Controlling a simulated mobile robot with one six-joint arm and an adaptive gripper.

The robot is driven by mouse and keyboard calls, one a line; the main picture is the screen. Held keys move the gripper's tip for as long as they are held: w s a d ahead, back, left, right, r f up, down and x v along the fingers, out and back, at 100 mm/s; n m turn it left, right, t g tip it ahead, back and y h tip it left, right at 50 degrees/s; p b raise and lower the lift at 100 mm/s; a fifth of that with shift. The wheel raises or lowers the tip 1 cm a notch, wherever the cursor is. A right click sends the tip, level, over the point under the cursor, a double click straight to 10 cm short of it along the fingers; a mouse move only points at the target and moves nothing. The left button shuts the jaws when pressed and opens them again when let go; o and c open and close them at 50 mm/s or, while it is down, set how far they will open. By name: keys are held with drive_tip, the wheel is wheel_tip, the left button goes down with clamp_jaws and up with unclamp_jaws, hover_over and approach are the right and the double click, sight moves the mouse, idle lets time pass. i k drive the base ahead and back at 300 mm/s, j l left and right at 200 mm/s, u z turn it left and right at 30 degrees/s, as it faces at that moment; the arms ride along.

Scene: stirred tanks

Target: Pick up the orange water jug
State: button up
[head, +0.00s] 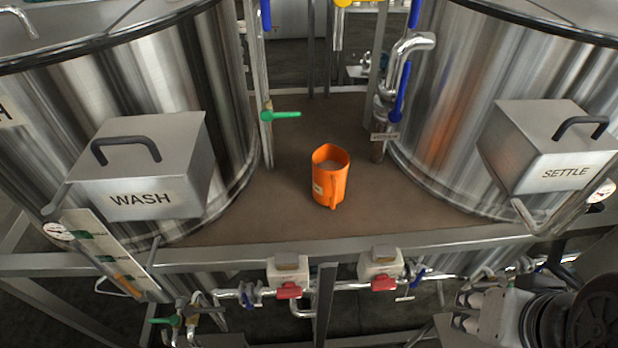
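The orange water jug (331,180) stands upright and open-topped on the brown deck between the two steel tanks, near the middle of the head view. It has a small pale label on its left side, and what looks like its handle faces the front. The end of my arm is at the lower right, in front of the deck and well apart from the jug. My gripper (468,310) appears at its left end, small and dark, and its finger opening is not clear.
The WASH tank (222,80) stands left and the SETTLE tank (450,90) right of the jug. A green-handled valve (282,115) and a pipe with a blue handle (398,105) stand behind it. A steel rail (210,258) runs along the deck's front, with red-handled valves below.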

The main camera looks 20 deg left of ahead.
sight(330, 162)
drive_tip(key=j+u, duration=0.15)
drive_tip(key=u, duration=0.7)
drive_tip(key=k+j, duration=0.05)
